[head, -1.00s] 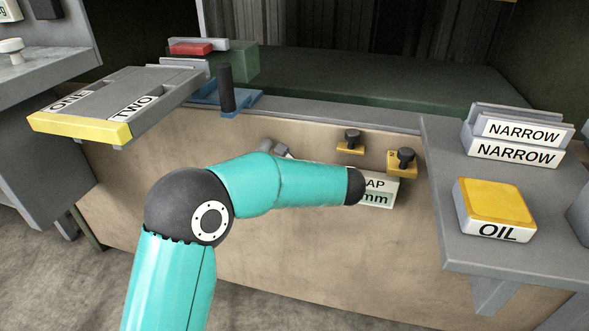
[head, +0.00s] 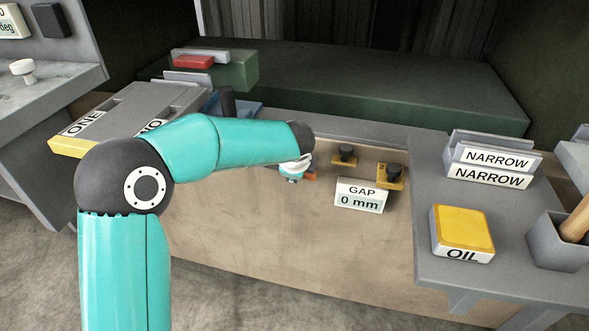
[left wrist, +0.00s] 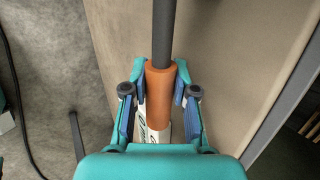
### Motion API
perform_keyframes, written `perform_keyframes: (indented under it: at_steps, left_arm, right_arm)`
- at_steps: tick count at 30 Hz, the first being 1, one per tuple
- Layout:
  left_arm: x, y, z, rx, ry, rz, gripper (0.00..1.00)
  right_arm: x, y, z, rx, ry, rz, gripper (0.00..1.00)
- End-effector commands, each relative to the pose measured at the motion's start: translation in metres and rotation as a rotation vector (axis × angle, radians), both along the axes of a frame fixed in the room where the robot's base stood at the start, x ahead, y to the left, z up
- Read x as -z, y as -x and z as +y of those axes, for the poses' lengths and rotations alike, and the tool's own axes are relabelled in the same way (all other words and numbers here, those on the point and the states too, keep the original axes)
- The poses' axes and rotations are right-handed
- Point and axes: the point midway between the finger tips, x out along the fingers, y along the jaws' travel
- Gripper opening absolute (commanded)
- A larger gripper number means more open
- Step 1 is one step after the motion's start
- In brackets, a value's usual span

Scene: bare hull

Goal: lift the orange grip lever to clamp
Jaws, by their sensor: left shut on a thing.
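The orange grip lever shows in the left wrist view as an orange sleeve (left wrist: 159,88) on a dark rod. My left gripper (left wrist: 160,92) is shut on the orange sleeve, with a finger on each side. In the head view my left arm reaches across to the bench front, and only a small orange bit of the grip (head: 310,176) shows beside the wrist. The gripper's fingers and most of the lever are hidden there. A GAP sign (head: 361,196) on the bench front reads 0 mm. My right gripper is not in view.
Two yellow brackets with black knobs (head: 344,154) (head: 390,176) sit right of the gripper. A shelf at right holds an OIL box (head: 462,231) and NARROW plates (head: 488,176). A tray marked ONE (head: 85,123) stands at left behind my arm.

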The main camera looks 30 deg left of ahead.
Motion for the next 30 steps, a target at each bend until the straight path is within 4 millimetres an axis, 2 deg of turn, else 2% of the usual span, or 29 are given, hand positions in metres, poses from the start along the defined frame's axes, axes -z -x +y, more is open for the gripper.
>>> perform_keyframes:
  at_steps: [1,17,18,19,30]
  left_arm:
    - [-0.0058,-0.0006,0.0048,-0.006,0.005,-0.008,0.0]
    - [-0.0065,-0.0009,0.0053,-0.006,0.029,-0.014,0.0]
    - [-0.0063,-0.0007,0.0053,-0.007,0.028,-0.014,0.34]
    - [-0.0062,-0.0007,0.0052,-0.007,0.029,-0.013,0.39]
    - [-0.0066,0.0008,0.001,0.0,0.031,-0.01,0.39]
  right_arm:
    - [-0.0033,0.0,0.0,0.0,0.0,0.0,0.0]
    - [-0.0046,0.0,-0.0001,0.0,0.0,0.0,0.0]
    - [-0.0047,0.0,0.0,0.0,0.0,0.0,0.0]
    - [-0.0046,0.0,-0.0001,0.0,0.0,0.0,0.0]
    - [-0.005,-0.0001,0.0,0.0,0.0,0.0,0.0]
